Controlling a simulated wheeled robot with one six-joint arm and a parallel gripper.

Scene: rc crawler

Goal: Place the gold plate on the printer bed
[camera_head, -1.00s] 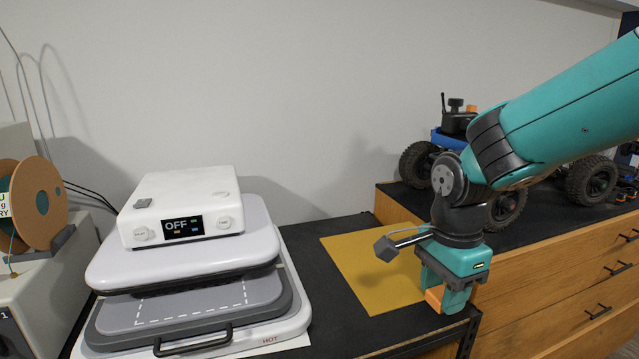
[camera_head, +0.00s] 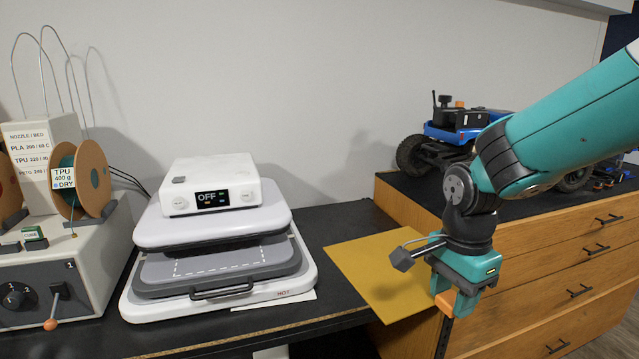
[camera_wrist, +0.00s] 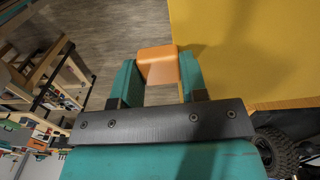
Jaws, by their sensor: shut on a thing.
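The gold plate (camera_head: 378,270) is a flat square sheet at the right end of the black bench top, its front corner reaching past the bench's front edge. An orange tab (camera_head: 446,301) is at its right side. My gripper (camera_head: 455,300) is shut on this tab. In the wrist view the orange tab (camera_wrist: 158,65) sits between the teal fingers (camera_wrist: 157,82), with the gold plate (camera_wrist: 255,50) at the right. I cannot tell whether the plate is clear of the bench.
A white heat press (camera_head: 215,235) reading OFF stands left of the plate. A spool box (camera_head: 60,260) is further left. A blue RC crawler (camera_head: 455,135) sits on the wooden drawer cabinet (camera_head: 560,255) at right. Bare bench top (camera_head: 325,232) lies between press and plate.

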